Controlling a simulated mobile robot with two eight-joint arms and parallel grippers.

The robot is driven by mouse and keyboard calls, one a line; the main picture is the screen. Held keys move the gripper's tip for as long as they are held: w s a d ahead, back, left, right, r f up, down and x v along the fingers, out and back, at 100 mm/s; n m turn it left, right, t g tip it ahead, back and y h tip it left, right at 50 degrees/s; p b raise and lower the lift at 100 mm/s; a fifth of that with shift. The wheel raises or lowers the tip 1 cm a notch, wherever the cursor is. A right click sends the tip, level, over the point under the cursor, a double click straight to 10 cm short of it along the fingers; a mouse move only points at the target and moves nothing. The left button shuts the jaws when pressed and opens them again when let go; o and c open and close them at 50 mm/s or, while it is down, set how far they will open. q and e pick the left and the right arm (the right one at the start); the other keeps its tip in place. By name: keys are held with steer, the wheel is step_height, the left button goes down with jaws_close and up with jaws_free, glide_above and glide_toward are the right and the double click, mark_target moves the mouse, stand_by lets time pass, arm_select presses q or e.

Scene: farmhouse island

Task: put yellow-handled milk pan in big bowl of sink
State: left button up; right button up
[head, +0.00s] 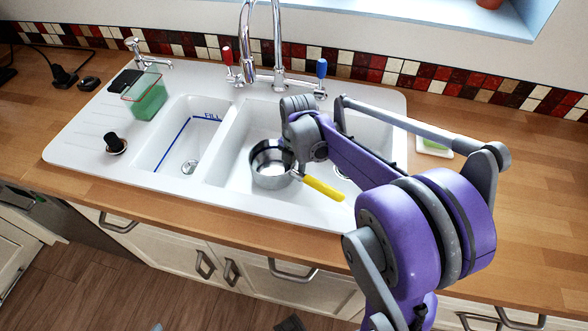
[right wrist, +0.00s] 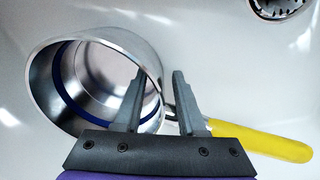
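The milk pan (head: 268,178) is a steel pot with a yellow handle (head: 323,188). It rests in the big right-hand bowl (head: 237,165) of the white sink, with its handle pointing right and toward the front. My right gripper (head: 297,166) reaches down into this bowl beside the pan, at its handle side. In the right wrist view the two fingers (right wrist: 158,76) are apart. One overlaps the pan's opening (right wrist: 95,75) and the other is outside its rim, near the root of the yellow handle (right wrist: 262,140). Whether they touch the pan is unclear. My left gripper is out of view.
The small left bowl (head: 172,155) has a blue fill line and a drain. A tall chrome tap (head: 278,70) stands behind the sink. A green container (head: 147,97) and a dark-topped stopper (head: 115,144) are on the drainer. My right arm hides part of the big bowl.

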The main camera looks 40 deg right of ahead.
step_height(320, 180, up, 12)
steer(key=p, duration=0.1)
steer(key=shift+s+d+r, duration=0.15)
steer(key=shift+s, duration=0.1)
stand_by(0.5)
